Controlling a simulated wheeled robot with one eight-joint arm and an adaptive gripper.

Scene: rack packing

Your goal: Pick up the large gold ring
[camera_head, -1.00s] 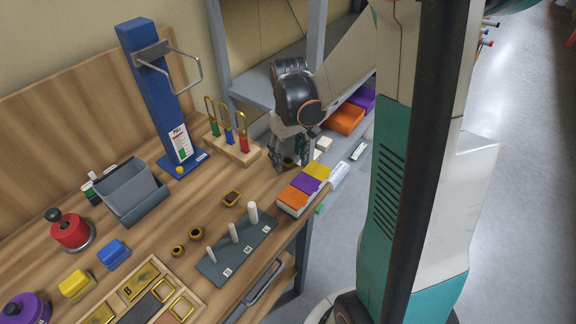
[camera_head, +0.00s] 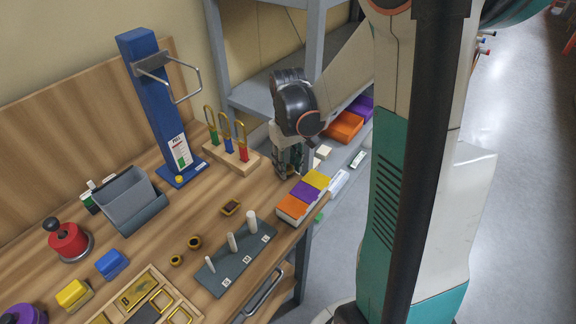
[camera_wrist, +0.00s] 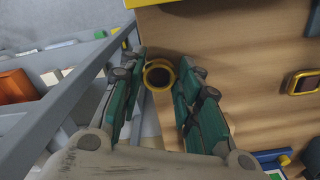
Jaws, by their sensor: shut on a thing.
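The large gold ring (camera_wrist: 147,77) is round with a dark hole and sits between my fingertips in the wrist view. My gripper (camera_wrist: 163,76) is shut on it, with one green-sided finger at each side. In the head view my gripper (camera_head: 289,172) points down at the right end of the wooden bench, and its fingers hide the ring. Two smaller round gold rings, a medium one (camera_head: 194,242) and a small one (camera_head: 176,260), lie left of the grey peg stand (camera_head: 222,272). A square gold ring (camera_head: 231,208) lies behind them.
The row of orange, purple and yellow boxes (camera_head: 293,207) stands just in front of my gripper. A wooden holder with coloured posts and gold loops (camera_head: 247,163) is close at its left. A blue upright stand (camera_head: 150,100) is farther left. A grey shelf rack (camera_head: 215,45) stands behind.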

